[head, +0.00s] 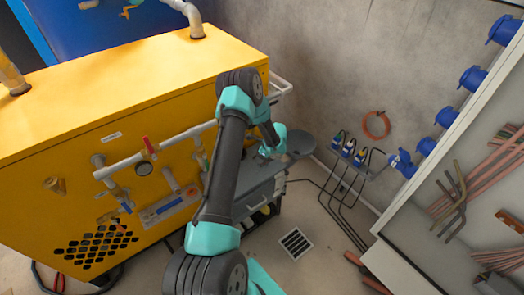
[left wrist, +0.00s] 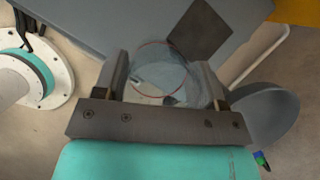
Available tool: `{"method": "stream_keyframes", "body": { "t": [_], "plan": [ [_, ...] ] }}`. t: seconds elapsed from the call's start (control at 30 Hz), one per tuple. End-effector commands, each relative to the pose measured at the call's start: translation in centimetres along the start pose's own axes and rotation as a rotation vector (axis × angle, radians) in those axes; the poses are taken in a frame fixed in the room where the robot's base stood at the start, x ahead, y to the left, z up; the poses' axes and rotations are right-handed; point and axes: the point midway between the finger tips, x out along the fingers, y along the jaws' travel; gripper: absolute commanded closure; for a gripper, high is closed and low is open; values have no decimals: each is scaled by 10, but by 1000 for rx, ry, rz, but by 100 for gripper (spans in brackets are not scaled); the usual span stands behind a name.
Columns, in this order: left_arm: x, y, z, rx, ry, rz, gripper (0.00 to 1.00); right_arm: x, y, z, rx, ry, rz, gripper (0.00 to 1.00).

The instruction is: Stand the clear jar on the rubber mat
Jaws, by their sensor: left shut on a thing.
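The clear jar (left wrist: 158,84) shows in the left wrist view as a see-through round shape with a thin red ring. My left gripper (left wrist: 163,72) is shut on it, one finger on each side. The rubber mat (left wrist: 203,30) is a dark square on the grey cart top (left wrist: 110,22), just beyond the jar and partly overlapped by it. I cannot tell the jar's height above the cart. In the head view my left gripper (head: 274,150) is over the cart, mostly hidden by its own wrist; jar and mat are not clear there. My right gripper is not in view.
A round grey dish (left wrist: 268,113) sticks out at the cart's side, right of the gripper. A yellow machine (head: 120,110) with pipes stands left of the cart. Blue-topped items on a wire rack (head: 350,155) and an open panel with cables (head: 470,190) stand right.

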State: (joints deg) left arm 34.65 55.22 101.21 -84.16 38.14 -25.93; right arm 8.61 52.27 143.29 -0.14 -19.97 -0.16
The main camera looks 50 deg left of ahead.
Motion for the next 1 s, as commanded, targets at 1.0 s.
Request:
{"method": "stream_keyframes", "body": {
  "t": [1.0],
  "plan": [
    [31, -68, 26, 1, 0, 2, 60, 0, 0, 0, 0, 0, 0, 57]
  ]
}}
